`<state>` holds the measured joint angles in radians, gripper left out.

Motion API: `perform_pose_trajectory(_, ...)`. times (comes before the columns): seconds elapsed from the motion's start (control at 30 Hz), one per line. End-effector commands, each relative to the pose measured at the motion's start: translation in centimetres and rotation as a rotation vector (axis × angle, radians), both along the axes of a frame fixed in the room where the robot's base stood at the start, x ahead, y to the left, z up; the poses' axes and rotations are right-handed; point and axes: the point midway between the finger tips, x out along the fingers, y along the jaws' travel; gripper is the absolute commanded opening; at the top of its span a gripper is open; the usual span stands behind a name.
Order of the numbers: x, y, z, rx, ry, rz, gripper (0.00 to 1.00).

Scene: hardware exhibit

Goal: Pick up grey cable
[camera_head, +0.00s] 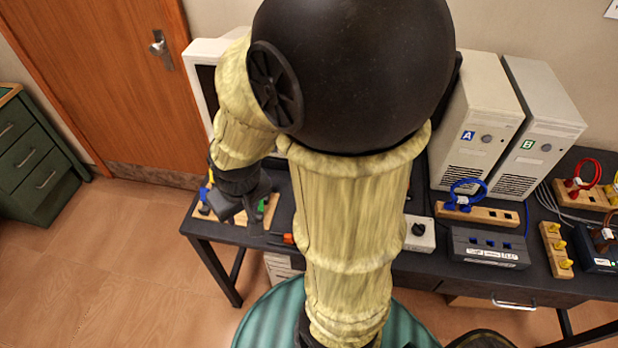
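My gripper (243,208) is over the left end of the dark table, above a wooden board (213,187) with small blue and green pieces on it. The gripper hides the middle of that board, and whether anything is between the fingers cannot be told. No loose grey cable can be made out at the board. Thin grey cables (548,203) run over the table at the right, beside the tower marked B, far from my gripper. Whether one of these is the task's cable cannot be told.
Towers A (474,125) and B (540,128) stand at the back. A wooden block with a blue cable (466,194), a dark port box (488,247) and a red cable (584,181) are at the right. My arm hides the table's middle. An orange piece (288,239) lies near the front edge.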

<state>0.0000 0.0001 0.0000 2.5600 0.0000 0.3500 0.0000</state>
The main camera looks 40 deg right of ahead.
Motion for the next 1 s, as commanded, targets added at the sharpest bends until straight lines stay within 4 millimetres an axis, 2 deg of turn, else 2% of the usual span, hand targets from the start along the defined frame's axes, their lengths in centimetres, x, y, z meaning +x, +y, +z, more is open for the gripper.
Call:
perform_pose_trajectory(0.23, 0.2, -0.2, 0.2, 0.001, 0.001, -0.015, 0.40)
perform_pose_trajectory(0.37, 1.3, -1.6, 0.7, 0.001, 0.007, -0.095, 0.40)
perform_pose_trajectory(0.47, 2.7, -4.1, 1.2, -0.011, 0.012, -0.218, 0.40)
perform_pose_trajectory(0.6, 4.7, -9.3, 1.9, -0.066, 0.007, -0.440, 0.40)
perform_pose_trajectory(0.8, 6.0, -17.1, 3.2, -0.189, -0.039, -0.702, 0.40)
perform_pose_trajectory(0.9, 6.1, -19.3, 3.7, -0.230, -0.063, -0.770, 0.40)
perform_pose_trajectory(1.0, 6.1, -20.3, 3.8, -0.245, -0.075, -0.796, 0.40)
